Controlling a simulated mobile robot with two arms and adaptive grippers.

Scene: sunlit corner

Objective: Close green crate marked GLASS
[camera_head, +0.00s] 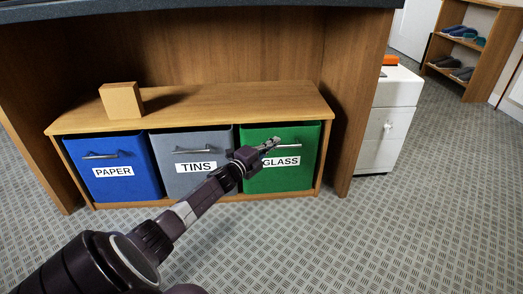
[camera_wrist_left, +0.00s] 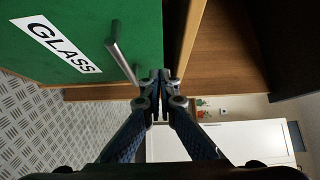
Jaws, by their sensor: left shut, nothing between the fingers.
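The green crate (camera_head: 292,179) marked GLASS is the rightmost of the three crates in the low wooden cabinet. Its front looks about level with its neighbours; any small gap is hard to judge. Its silver bar handle (camera_head: 291,147) is near the top. My left gripper (camera_head: 275,142) is shut and empty in front of the crate's upper front, by the handle. In the left wrist view, the shut fingertips (camera_wrist_left: 160,76) appear beside the handle (camera_wrist_left: 120,58), near the edge of the green front (camera_wrist_left: 95,20). Whether they touch it I cannot tell. My right gripper is not in view.
The blue PAPER crate (camera_head: 108,181) and grey TINS crate (camera_head: 172,151) stand to the left. A cardboard box (camera_head: 121,101) sits on the cabinet top (camera_head: 225,102). A white drawer unit (camera_head: 390,120) stands right of the wooden side panel. The floor in front is clear.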

